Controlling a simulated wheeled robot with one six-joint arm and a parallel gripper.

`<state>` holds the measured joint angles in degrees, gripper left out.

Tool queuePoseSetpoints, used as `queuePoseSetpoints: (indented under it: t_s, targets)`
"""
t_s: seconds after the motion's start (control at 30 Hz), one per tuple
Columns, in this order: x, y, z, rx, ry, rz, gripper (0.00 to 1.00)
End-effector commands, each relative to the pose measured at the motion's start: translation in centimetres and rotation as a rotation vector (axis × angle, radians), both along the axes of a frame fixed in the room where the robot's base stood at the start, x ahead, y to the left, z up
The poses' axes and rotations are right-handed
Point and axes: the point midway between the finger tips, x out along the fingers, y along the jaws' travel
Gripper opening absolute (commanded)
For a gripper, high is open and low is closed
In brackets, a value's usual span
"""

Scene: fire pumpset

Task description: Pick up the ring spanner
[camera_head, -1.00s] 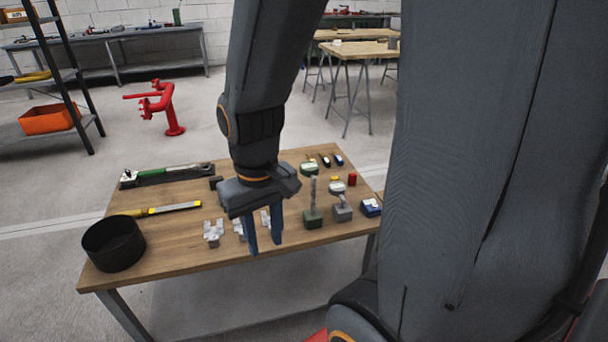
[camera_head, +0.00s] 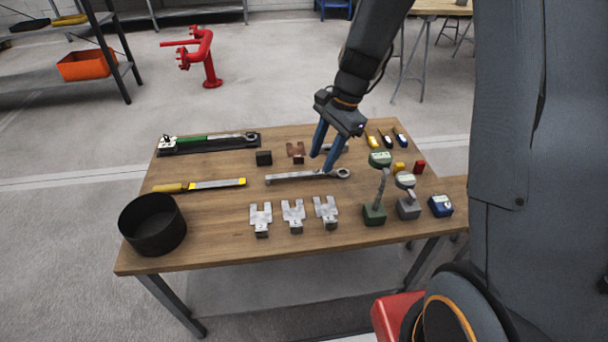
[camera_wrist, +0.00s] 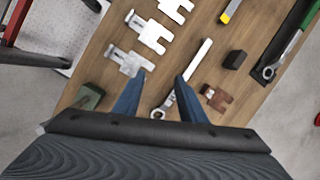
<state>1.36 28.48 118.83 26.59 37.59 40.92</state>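The ring spanner (camera_head: 292,176) is a long silver-grey tool lying flat near the middle of the wooden table, with its ring end to the right. In the wrist view the spanner (camera_wrist: 200,59) slants from upper right down to its ring end, between my fingers, and the right finger hides part of it. My gripper (camera_head: 321,162) has blue fingers pointing down over the right part of the spanner. In the wrist view my gripper (camera_wrist: 157,77) is open, its fingers apart with nothing held. I cannot tell how high the fingertips are above the spanner.
Three silver notched blocks (camera_head: 293,215) stand in front of the spanner. A black block (camera_head: 264,158) and a brown notched piece (camera_head: 296,152) lie behind it. Gauges (camera_head: 374,213) stand right; a black bowl (camera_head: 152,226) and yellow-ended tool (camera_head: 215,184) are left.

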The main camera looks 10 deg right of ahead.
Motion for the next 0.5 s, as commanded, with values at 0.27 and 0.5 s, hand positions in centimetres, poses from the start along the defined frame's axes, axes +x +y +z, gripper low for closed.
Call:
queuePoseSetpoints:
  t_s: [0.27, 0.5]
  targets:
    - [6.1, 2.1, -4.1, 0.094, 0.109, -0.375, 0.38]
    - [6.9, 3.1, -6.0, 0.109, 0.129, -0.431, 0.38]
